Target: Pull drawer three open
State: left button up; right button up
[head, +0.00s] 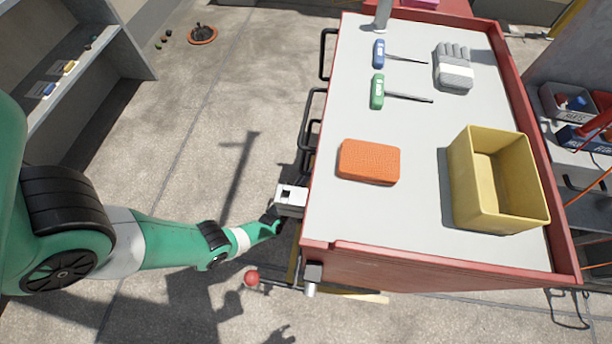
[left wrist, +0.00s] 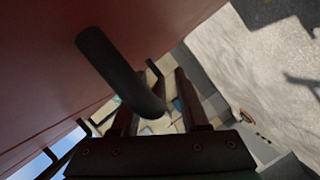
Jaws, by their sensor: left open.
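The red tool cart (head: 420,262) has a grey top, and its drawer side faces left in the head view. Black bar handles (head: 311,118) stick out along that side. I cannot read drawer numbers, so I cannot tell which handle is drawer three's. My left gripper (head: 293,172) is low beside the cart's left edge, partly hidden by its own wrist. In the left wrist view the gripper (left wrist: 155,100) is open. A dark bar handle (left wrist: 115,65) runs from the red drawer front (left wrist: 40,60), and its near end shows between the fingers. Contact is unclear.
A shelf (head: 100,60) stands at left. Open concrete floor (head: 190,130) lies between.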

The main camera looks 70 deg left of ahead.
pick_arm(q)
jog(key=shift+s, duration=0.1)
grip_shut()
dwell(1.3)
